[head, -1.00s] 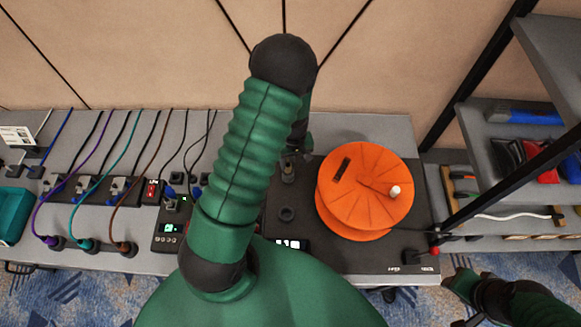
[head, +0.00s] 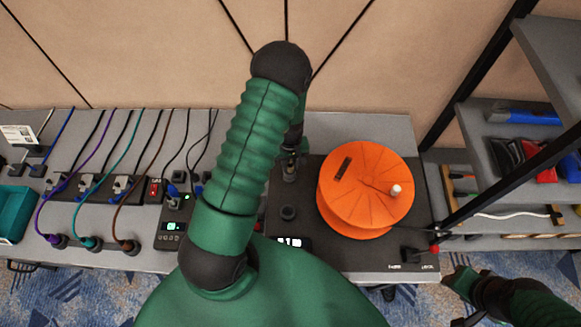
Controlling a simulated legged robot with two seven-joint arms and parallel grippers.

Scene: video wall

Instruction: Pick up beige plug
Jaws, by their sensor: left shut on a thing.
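My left arm crosses the middle of the view and hides part of the table. My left gripper (head: 290,158) is beyond it, just left of the orange reel, pointing down. It is shut on a small upright plug (head: 289,173) with a dull beige-grey body, over the dark panel. The plug is small and partly hidden, so I cannot tell whether it touches the panel. My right gripper (head: 462,280) is low at the right, off the table's front edge, and whether it is open or shut does not show clearly.
An orange reel (head: 350,205) stands on the dark panel (head: 395,250), close right of my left gripper. A dark round socket (head: 288,213) sits in front. Power strips with coloured cables (head: 118,187) fill the left. A shelf rack (head: 490,75) stands at the right.

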